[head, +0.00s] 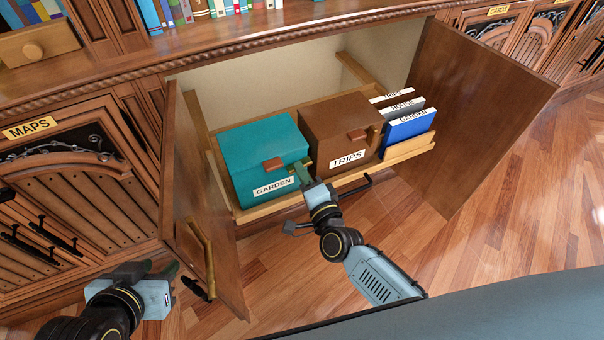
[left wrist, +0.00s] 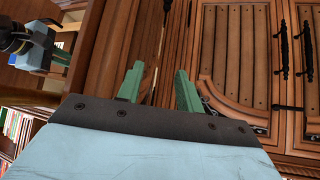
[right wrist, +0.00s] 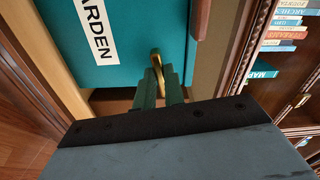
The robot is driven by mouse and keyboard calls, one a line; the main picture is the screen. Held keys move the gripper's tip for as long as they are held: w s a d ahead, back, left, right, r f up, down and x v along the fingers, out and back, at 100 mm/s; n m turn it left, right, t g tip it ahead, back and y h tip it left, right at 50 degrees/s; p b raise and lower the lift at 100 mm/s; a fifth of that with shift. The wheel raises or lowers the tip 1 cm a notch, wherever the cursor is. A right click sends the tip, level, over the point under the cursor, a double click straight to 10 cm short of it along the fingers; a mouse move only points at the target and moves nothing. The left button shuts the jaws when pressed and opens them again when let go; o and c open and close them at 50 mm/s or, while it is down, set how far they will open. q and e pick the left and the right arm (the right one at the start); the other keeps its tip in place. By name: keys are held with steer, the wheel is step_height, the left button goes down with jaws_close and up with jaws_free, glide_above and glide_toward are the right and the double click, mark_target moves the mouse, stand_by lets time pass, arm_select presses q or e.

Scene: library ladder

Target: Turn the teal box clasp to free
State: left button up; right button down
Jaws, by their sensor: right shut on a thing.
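The teal box (head: 262,150) with the GARDEN label sits at the left of the pull-out tray (head: 290,203) in the open cupboard. A red-brown tab (head: 273,164) lies over its front; it also shows in the right wrist view (right wrist: 199,18). The brass clasp (right wrist: 156,62) stands beside the tab at the box front. My right gripper (head: 304,175) is shut on the clasp, with its green fingers around the lower end in the right wrist view. The fingers partly hide it. My left gripper (head: 168,271) is open and empty, low in front of the left cupboard door.
A brown TRIPS box (head: 342,125) stands close to the right of the teal box, with several upright folders (head: 408,128) beyond it. The left door (head: 190,205) and right door (head: 470,110) stand open on both sides. Wooden floor in front is free.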

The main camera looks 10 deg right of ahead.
arm_select(q)
steer(key=shift+w+d+r+t, duration=0.25)
steer(key=shift+w+r+t, duration=0.15)
steer(key=shift+w+r, duration=0.1)
steer(key=shift+w+d+r+t, duration=0.25)
steer(key=shift+w+r+t, duration=0.15)
steer(key=shift+w, duration=0.1)
arm_select(e)
steer(key=shift+f+m, duration=0.15)
steer(key=shift+m, duration=0.95)
steer(key=c, duration=1.5)
jaws_free()
